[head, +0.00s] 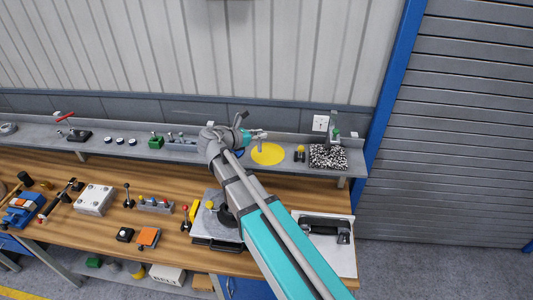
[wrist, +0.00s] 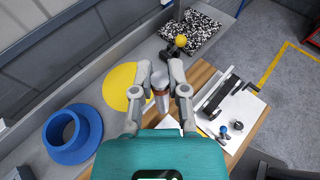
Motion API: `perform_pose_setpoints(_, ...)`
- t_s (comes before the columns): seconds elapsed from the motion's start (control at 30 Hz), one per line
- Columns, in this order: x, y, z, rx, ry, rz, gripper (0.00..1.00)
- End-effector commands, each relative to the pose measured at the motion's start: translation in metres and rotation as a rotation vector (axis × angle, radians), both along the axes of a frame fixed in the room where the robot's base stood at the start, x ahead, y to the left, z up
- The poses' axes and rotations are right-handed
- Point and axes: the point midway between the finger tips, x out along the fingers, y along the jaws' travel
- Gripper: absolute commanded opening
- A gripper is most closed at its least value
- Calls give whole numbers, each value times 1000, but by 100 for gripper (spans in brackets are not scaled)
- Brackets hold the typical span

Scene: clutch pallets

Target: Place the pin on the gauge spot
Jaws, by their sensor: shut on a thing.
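My gripper (wrist: 160,92) is shut on the pin (wrist: 161,82), a short grey cylinder with a brownish lower part, held between the two fingertips in the wrist view. In the head view my gripper (head: 259,135) is above the back shelf, close to the yellow round spot (head: 267,154); the pin is too small there to make out clearly. The yellow spot, likely the gauge spot, also shows in the wrist view (wrist: 117,84), left of the pin and partly covered by the left finger. The pin appears above the surface, near the spot's right edge.
A black piece with a yellow knob (head: 299,155) and a speckled pad (head: 328,157) stand right of the spot. A blue flanged ring (wrist: 72,134) lies on its other side. The wall rises behind the shelf (head: 205,158). The wooden bench (head: 110,215) below holds several fixtures.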

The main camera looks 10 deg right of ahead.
Motion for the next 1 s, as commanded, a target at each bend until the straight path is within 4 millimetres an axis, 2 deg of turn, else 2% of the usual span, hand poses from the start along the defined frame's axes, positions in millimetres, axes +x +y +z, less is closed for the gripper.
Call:
perform_pose_setpoints(0.27, 8, -3, -5, 0, 0, 0, 0)
perform_pose_setpoints(0.47, 34, -13, -18, 0, 0, -3, 0)
perform_pose_setpoints(0.8, 88, -37, -45, 0, 0, -3, 0)
perform_pose_setpoints(1.0, 100, -42, -65, 0, 1, -2, 0)
